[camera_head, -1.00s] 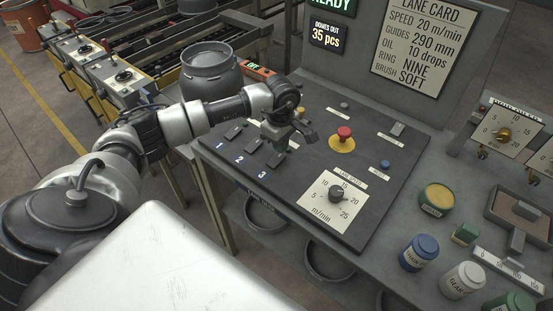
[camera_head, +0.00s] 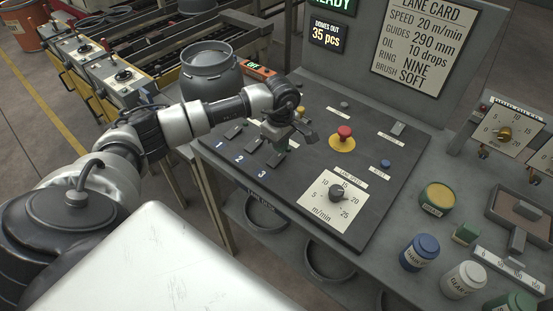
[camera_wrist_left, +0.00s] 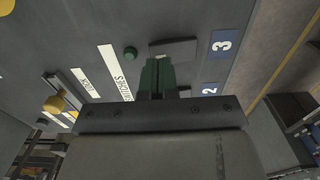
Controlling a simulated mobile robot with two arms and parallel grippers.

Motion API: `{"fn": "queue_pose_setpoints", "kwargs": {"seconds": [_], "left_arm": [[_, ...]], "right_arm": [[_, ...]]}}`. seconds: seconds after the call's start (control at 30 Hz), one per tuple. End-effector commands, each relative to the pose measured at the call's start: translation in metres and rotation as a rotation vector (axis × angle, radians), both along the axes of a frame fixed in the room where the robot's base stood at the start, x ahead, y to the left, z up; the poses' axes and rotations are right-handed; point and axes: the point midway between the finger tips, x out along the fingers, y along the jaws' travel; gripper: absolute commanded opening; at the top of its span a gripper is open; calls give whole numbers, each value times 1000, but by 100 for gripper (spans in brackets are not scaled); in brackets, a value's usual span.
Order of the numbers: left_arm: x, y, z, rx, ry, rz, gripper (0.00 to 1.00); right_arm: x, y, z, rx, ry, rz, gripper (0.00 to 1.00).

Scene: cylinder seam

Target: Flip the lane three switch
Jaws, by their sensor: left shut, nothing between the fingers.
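The lane three switch (camera_head: 275,159) is a dark lever on the black console panel, behind the white number 3. In the left wrist view, the switch (camera_wrist_left: 173,49) is a dark block beside the blue "3" label (camera_wrist_left: 224,43). My left gripper (camera_head: 283,146) is over the rear end of this switch. In the left wrist view, the green fingers of the gripper (camera_wrist_left: 157,64) are shut with nothing between them. Their tips are close to the switch's edge; I cannot tell whether they touch it. My right gripper is not in view.
Lane switches one (camera_head: 234,131) and two (camera_head: 254,145) sit to the left. A red mushroom button (camera_head: 344,133) and a lane speed knob (camera_head: 337,195) are to the right. A green lamp (camera_wrist_left: 130,53) is near my fingers. Jars stand farther right on the bench.

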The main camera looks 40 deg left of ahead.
Motion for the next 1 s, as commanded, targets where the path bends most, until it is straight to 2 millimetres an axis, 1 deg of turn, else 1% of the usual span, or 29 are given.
{"fn": "queue_pose_setpoints", "kwargs": {"seconds": [1.0], "left_arm": [[0, 0, -16, 0, 0, 1, 0]], "right_arm": [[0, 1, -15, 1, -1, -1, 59]]}}
